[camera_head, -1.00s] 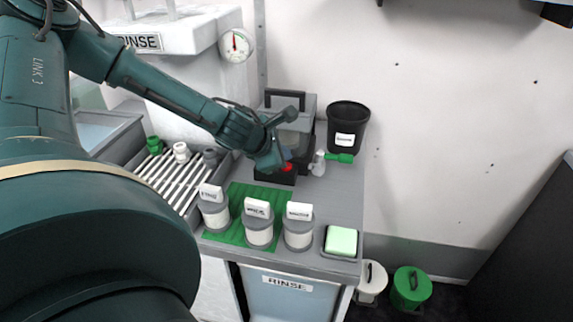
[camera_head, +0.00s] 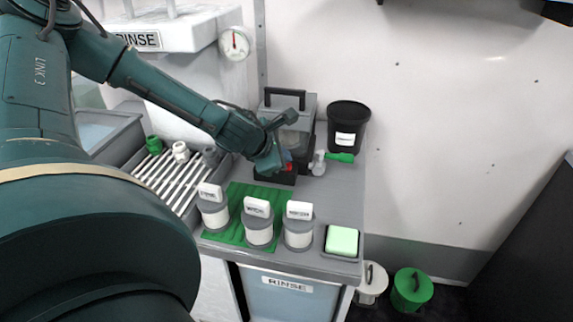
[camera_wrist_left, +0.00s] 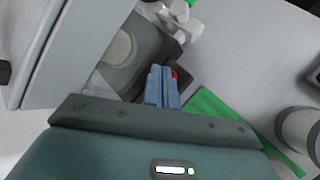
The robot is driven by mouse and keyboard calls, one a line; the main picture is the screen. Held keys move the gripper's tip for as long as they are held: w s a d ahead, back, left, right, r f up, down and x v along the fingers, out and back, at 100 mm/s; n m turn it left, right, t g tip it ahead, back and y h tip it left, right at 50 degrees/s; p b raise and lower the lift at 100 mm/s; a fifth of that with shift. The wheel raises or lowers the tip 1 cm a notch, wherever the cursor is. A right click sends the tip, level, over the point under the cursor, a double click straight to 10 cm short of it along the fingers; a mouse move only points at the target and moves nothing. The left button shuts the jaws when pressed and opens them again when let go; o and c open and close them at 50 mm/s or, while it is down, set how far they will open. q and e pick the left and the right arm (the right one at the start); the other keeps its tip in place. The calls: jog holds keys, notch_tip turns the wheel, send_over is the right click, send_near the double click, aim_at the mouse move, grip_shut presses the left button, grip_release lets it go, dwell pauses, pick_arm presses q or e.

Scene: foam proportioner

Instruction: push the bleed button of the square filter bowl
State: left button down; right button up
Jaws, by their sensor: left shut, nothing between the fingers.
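A dark square block (camera_head: 275,178) stands on the grey counter in front of a grey case; I take it for the filter bowl, though its shape is partly hidden. A small red button (camera_head: 289,167) shows on its top. My left gripper (camera_head: 286,158) is shut and empty, its fingertips right at the button and covering part of it. In the left wrist view, the blue fingers (camera_wrist_left: 162,86) are together and a sliver of the red button (camera_wrist_left: 174,74) shows beside their tips. I cannot tell whether they touch it. My right gripper is out of view.
The grey case (camera_head: 306,112) with a black handle stands close behind. A white spray bottle (camera_head: 318,165) and a black bucket (camera_head: 348,125) are to the right. Several labelled jars (camera_head: 258,225) line the front on a green mat (camera_head: 237,205). A slatted rack (camera_head: 168,172) is left.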

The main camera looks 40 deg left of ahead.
pick_arm(q)
jog(key=shift+f+b, duration=0.45)
dwell(0.3)
dwell(0.3)
jog(key=shift+r+p, duration=0.8)
jog(key=shift+r, duration=0.05)
notch_tip(320, 180, up, 5)
jog(key=p, duration=0.4)
jog(key=shift+r+p, duration=0.1)
jog(key=shift+p, duration=0.2)
dwell(0.5)
